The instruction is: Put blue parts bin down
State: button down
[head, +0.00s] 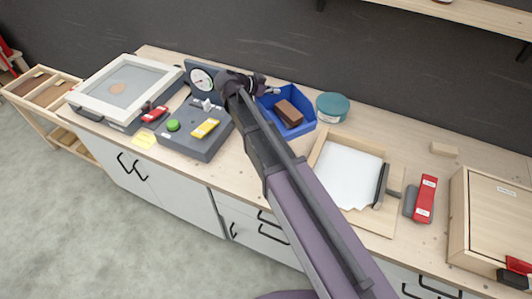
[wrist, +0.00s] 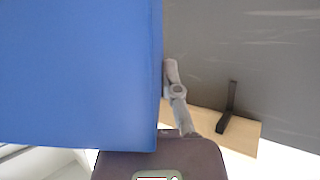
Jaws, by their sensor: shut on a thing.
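The blue parts bin (head: 304,127) is at the back of the counter in the head view, with a brown block (head: 288,112) inside it. My gripper (head: 270,91) is at the bin's left rim and is shut on it. My arm hides part of the bin's left side. In the wrist view the bin's blue wall (wrist: 75,75) fills the left half, and a grey finger of my gripper (wrist: 174,92) is against its edge. I cannot tell whether the bin's base touches the counter.
A round teal container (head: 332,107) stands close to the bin's right. A gauge panel (head: 202,82) and a grey control box (head: 193,130) are to the left. A wooden tray with white paper (head: 347,175) lies in front right. The dark wall is behind.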

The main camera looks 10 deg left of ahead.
jog(key=s+a+f+n+t+y+b, duration=0.1)
jog(key=a+f+n+t+y+b, duration=0.3)
jog(key=a+f+n+b, duration=0.3)
jog(key=shift+a+f+t+y+b, duration=0.3)
jog(key=shift+a+f+y+b, duration=0.95)
jog(key=shift+a, duration=1.95)
jog(key=shift+f+h+b, duration=0.35)
jog(key=shift+f+b, duration=0.05)
jog(key=shift+b, duration=0.05)
notch_tip(320, 180, down, 6)
jog(key=b, duration=0.6)
jog(key=shift+f, duration=0.1)
jog(key=shift+f+b, duration=1.8)
jog(key=shift+b, duration=0.1)
jog(key=shift+f, duration=0.15)
